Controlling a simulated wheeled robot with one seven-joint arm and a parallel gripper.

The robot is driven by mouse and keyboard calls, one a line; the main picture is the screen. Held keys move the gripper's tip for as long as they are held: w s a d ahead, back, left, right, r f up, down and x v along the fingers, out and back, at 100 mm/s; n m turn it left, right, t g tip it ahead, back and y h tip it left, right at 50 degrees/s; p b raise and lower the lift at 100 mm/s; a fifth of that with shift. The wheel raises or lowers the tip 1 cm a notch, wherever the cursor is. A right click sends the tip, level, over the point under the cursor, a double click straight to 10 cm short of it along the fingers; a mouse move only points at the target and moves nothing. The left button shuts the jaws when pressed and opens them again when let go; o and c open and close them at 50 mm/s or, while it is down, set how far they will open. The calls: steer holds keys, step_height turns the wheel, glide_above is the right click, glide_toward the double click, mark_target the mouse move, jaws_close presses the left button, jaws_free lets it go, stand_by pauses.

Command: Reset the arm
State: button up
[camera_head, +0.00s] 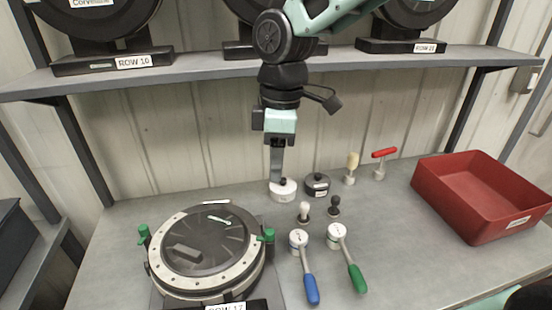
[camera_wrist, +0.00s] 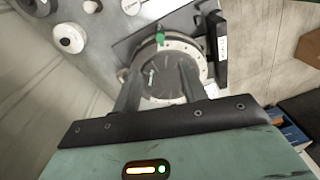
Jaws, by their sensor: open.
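My gripper (camera_head: 277,176) hangs fingers down above the back of the grey bench, in front of the wall. In the wrist view its two fingers (camera_wrist: 160,72) stand apart with nothing held between them. The seed meter (camera_head: 172,284), a round housing with a dark disc and green clamps, sits at front left and shows beyond the fingers in the wrist view.
A shelf (camera_head: 200,65) with meters labelled by row crosses behind my arm. A red bin (camera_head: 470,225) is at right.

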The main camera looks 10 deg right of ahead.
steer(key=s+d+f+m+b, duration=0.1)
steer(key=s+f+m+b, duration=0.1)
steer(key=s, duration=0.8)
steer(key=s+d+f+m+b, duration=0.2)
steer(key=s+f+m, duration=0.3)
steer(key=s, duration=0.5)
steer(key=shift+s+d+f+m+t+b, duration=0.35)
steer(key=shift+f+b, duration=0.2)
steer(key=shift+f, duration=0.4)
